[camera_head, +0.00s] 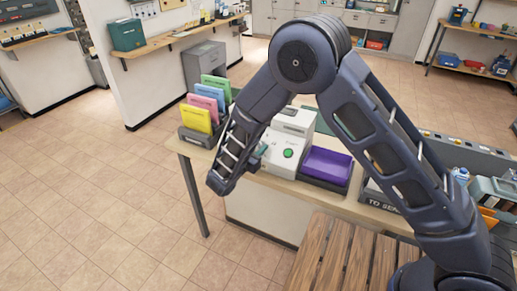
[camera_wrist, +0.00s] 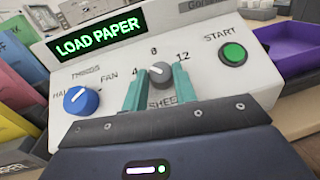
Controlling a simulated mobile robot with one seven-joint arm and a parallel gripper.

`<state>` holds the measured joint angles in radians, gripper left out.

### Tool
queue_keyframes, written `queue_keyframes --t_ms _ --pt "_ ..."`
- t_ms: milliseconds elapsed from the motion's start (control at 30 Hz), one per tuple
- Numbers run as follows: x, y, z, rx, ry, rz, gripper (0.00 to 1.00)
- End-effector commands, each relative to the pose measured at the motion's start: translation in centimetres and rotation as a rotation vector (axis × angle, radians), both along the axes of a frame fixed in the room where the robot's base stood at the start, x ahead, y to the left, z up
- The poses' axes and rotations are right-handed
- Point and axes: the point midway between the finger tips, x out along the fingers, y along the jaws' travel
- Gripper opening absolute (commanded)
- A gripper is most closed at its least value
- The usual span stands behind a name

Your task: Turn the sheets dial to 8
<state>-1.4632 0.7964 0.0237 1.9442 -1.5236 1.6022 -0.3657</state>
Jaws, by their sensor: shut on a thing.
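The sheets dial (camera_wrist: 160,72) is a small grey knob on the sloped white panel of a machine, in the wrist view. The numbers 4 and 12 stand at its left and right, with a figure that looks like 8 above it. Its pointer appears roughly upward, but is too small to read exactly. My gripper (camera_wrist: 160,80) has its teal fingers on both sides of the knob, shut on it. The fingers partly hide the word under the dial. The white machine (camera_head: 292,125) shows in the head view, where my arm hides the dial.
A blue knob (camera_wrist: 81,100) is left of the dial and a green START button (camera_wrist: 233,54) right. The display (camera_wrist: 98,37) reads LOAD PAPER. A purple tray (camera_head: 326,165) stands right of the machine, coloured folders (camera_head: 203,105) left. A wooden bench (camera_head: 340,255) is in front.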

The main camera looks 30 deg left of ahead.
Motion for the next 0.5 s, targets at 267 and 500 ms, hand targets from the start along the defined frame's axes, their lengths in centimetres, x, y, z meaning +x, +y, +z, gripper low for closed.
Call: queue_keyframes --t_ms 267,500 --pt "0.09 0.59 -0.01 0.144 0.002 -0.211 0.05" --pt "0.28 0.94 0.1 0.269 0.003 -0.396 0.05"
